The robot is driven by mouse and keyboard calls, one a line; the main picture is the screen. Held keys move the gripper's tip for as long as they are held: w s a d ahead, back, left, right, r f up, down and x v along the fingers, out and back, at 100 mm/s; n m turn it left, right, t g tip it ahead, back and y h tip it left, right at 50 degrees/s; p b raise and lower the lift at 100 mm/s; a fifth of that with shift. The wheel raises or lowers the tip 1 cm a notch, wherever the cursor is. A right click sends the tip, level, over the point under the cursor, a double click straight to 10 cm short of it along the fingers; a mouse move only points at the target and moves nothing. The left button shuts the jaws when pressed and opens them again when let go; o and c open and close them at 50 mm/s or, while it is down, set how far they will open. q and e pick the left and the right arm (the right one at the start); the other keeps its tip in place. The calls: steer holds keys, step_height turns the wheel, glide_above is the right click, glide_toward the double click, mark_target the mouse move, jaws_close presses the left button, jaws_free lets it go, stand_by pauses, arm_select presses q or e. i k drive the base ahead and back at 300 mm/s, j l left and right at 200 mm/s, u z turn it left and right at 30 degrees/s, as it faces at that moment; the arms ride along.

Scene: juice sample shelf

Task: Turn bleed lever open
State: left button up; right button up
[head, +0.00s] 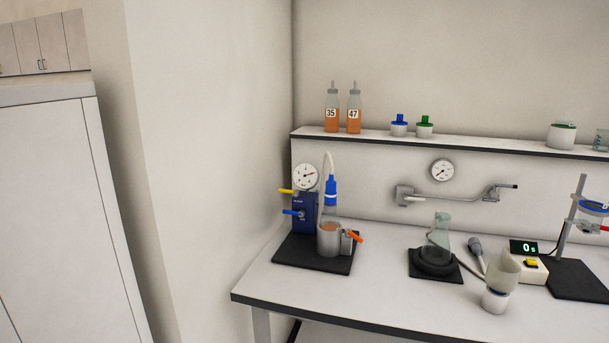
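A dark blue pump unit (305,214) with a round white gauge (305,176) on top stands on a black mat (288,252) at the left of the bench. A yellow lever (286,191) and a blue lever (291,212) stick out to its left. An orange lever (354,237) sits at the right of the metal cup (328,240) beside it. I cannot tell from labels which one is the bleed lever. A blue-capped vessel (331,195) with a pale hose stands in the cup. Neither of my grippers is in view.
The bench (350,284) has free room at its front left. A flask (441,238) on a dark base, a funnel cup (495,299) and a timer (525,261) stand to the right. A shelf (480,145) above holds bottles and jars. A wall closes off the left.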

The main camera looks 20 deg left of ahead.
mark_target(296, 192)
steer(key=i+j+u, duration=0.25)
steer(key=i, duration=0.2)
steer(key=i+u, duration=0.25)
steer(key=i, duration=0.25)
